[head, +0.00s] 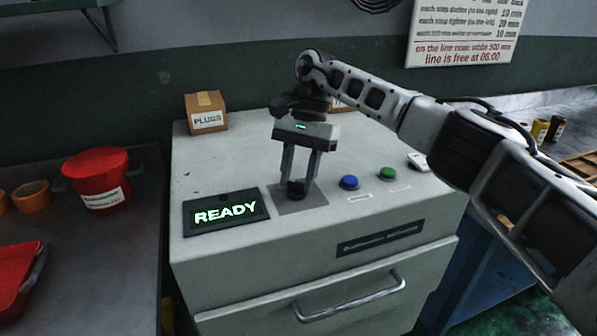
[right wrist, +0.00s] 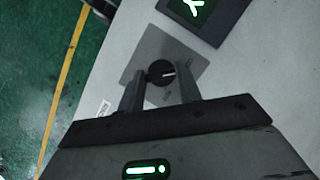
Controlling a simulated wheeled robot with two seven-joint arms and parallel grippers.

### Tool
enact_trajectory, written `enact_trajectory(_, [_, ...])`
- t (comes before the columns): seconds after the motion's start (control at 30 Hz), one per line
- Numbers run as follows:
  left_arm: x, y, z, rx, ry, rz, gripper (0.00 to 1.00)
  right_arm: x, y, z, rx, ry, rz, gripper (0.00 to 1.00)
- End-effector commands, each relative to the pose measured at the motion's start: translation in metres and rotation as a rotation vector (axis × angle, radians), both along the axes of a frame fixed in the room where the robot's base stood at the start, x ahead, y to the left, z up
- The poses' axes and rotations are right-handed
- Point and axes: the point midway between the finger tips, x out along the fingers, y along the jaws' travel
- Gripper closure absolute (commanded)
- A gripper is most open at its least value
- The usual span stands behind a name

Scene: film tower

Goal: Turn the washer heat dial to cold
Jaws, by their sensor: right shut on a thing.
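The washer (head: 252,262) is a pale grey cabinet in the middle of the head view. Its heat dial (head: 295,189) is a small dark knob on a grey square plate (head: 309,204) on top. The dial also shows in the right wrist view (right wrist: 160,73), with a light pointer mark on its face. My right gripper (head: 298,182) points down from above with its two fingers shut on the dial, one on each side. The label on the plate is too small to read. My left gripper is not in view.
A display (head: 226,211) reading READY lies left of the dial. A blue button (head: 349,182) and a green button (head: 388,174) sit to its right. A PLUGS box (head: 206,112) stands at the back left. A red bucket (head: 97,180) stands on the left bench.

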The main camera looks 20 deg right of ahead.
Motion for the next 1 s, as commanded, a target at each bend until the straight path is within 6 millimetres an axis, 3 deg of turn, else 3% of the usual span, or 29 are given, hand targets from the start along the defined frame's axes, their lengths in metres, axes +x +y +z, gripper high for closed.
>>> enact_trajectory(0.6, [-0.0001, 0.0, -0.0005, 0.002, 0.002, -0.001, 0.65, 0.0008, 0.0, 0.0011, -0.001, -0.005, 0.041, 0.88])
enact_trajectory(0.63, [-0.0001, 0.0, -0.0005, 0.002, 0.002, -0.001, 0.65, 0.0008, 0.0, 0.0011, -0.001, -0.005, 0.041, 0.6])
enact_trajectory(0.7, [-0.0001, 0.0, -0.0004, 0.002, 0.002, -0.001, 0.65, 0.0008, 0.0001, 0.001, 0.0, -0.004, 0.041, 0.44])
enact_trajectory(1.0, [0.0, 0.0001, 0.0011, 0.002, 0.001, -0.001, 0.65, 0.0006, -0.0009, 0.0023, -0.001, -0.002, 0.039, 0.44])
